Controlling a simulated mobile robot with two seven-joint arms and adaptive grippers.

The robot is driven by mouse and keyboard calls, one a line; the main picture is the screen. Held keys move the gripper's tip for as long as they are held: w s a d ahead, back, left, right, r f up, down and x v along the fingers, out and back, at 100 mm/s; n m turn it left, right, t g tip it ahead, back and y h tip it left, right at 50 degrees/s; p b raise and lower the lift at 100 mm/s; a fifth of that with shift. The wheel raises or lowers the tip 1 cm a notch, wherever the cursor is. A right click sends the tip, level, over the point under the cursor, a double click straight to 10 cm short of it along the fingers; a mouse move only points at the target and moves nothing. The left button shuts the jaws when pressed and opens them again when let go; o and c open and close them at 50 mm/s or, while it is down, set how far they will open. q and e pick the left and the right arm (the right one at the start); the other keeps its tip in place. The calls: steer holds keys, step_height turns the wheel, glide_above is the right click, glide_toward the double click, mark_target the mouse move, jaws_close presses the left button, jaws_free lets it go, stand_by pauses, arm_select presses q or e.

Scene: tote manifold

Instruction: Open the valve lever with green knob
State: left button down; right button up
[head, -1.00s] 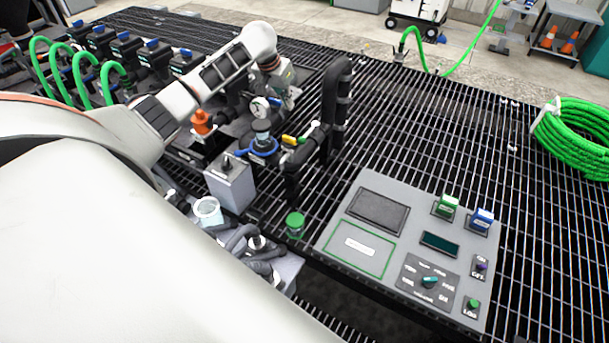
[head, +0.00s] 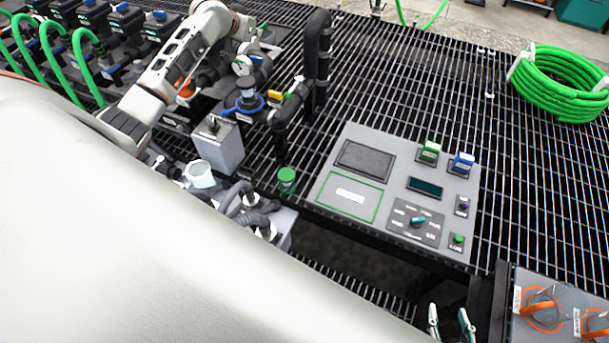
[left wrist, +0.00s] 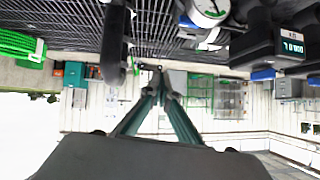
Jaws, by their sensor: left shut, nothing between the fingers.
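A short lever with yellow and green parts (head: 289,97) sits on the manifold beside the black upright pipe (head: 317,60) in the head view. It is small, and I cannot tell its exact position. My left arm reaches over the manifold from the left. My left gripper (left wrist: 161,80) is shut and empty, with teal fingers together in the left wrist view. The gauge (left wrist: 208,10) is beyond it there. My right gripper (head: 450,322) is open and empty at the bottom edge.
A grey control panel (head: 350,210) lies right of the manifold, with a green-capped jar (head: 287,178) at its left. A coiled green hose (head: 560,85) lies far right. Bare grating lies behind the panel.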

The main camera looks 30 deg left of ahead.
arm_select(q)
step_height(320, 180, up, 6)
steer(key=w+m+t+y, duration=0.2)
steer(key=w+m+t, duration=0.1)
steer(key=m+t, duration=0.1)
steer(key=s+d+f+m+h, duration=0.2)
steer(key=s+d+f, duration=0.4)
steer(key=d+f, duration=0.4)
steer(key=s+d+f+m+h, duration=0.25)
steer(key=s+d+f, duration=0.35)
steer(key=d+f, duration=0.4)
steer(key=s+d+f+n+g+h, duration=0.1)
steer(key=s+d+f+g+h, duration=0.1)
steer(key=s+d+f, duration=0.9)
steer(key=shift+s+d, duration=0.6)
steer(key=shift+s, duration=1.05)
steer(key=shift+s, duration=0.1)
steer(key=s+d+f+n+g, duration=0.1)
steer(key=s+d, duration=0.3)
steer(key=s, duration=0.3)
steer(key=s+d+f+n+g+h, duration=0.1)
steer(key=s+d, duration=0.3)
steer(key=s, duration=0.4)
steer(key=shift+d+f, duration=0.35)
steer(key=shift+f, duration=0.35)
